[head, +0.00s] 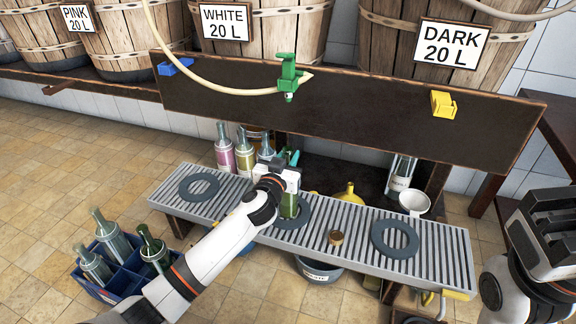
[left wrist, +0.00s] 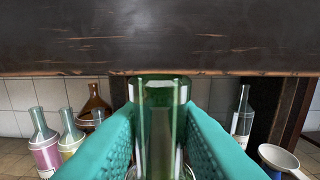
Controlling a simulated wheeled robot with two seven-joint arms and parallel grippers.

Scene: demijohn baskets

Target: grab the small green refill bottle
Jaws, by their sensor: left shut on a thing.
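A small green bottle (head: 289,206) is upright at the middle ring of the slatted metal rack, largely hidden by my left gripper (head: 289,158). The gripper's teal fingers are closed on it. In the left wrist view the clear green glass of the bottle (left wrist: 160,120) fills the gap between the two fingers. I cannot tell whether its base touches the ring. My right gripper (head: 552,228) is dark and empty-looking at the right edge, away from the bottle; its jaw opening is unclear.
The rack (head: 345,262) has grey rings at left (head: 199,187) and right (head: 395,239), and a cork (head: 336,238). A dark board (head: 380,115) with a green tap (head: 289,75) hangs above. A blue crate (head: 125,283) with bottles stands on the floor. Labelled bottles (head: 224,152) stand behind the rack.

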